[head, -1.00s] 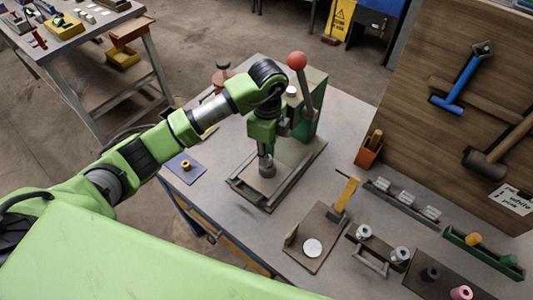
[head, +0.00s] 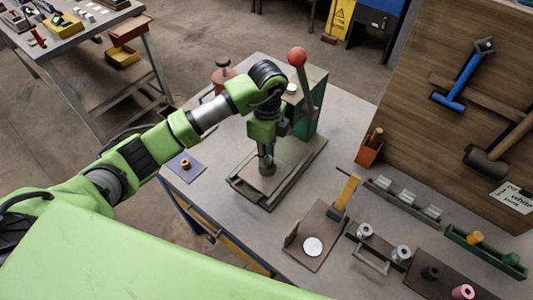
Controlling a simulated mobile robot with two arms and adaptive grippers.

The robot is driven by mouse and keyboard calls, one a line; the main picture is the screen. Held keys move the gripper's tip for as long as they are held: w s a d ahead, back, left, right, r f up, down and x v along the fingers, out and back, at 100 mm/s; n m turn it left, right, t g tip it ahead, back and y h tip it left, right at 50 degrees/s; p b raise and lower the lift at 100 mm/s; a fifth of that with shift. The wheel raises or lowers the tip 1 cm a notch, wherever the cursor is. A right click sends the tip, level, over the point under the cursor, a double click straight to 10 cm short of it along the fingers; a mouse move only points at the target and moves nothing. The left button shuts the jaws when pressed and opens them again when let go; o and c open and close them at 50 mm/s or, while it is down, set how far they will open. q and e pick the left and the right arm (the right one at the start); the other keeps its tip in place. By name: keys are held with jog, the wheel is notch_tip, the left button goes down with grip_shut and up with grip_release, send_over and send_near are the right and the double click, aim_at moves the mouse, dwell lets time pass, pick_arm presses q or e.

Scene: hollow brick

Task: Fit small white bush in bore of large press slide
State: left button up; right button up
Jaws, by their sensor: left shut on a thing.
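My left gripper (head: 266,158) points down over the base plate of the green press (head: 308,112). It is shut on a small grey round piece (head: 267,169), seen at the fingertips, partly covered by them. I cannot tell whether this piece touches the plate below, and its bore is not visible. The press slide and the white bush cannot be told apart for certain at this size. A pale round disc (head: 313,246) lies on a dark fixture plate (head: 300,255). My right gripper is not in view.
The press lever with a red ball (head: 297,56) rises beside my left wrist. To the right stand metal rings (head: 364,230), a rack of silver cylinders (head: 406,197), a green tray (head: 486,254) and an orange bin (head: 369,150). A blue mat (head: 184,168) lies left.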

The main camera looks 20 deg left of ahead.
pick_arm(q)
jog(key=shift+f, duration=0.25)
jog(key=o, duration=0.9)
notch_tip(320, 180, up, 12)
jog(key=shift+w, duration=0.1)
dwell(0.4)
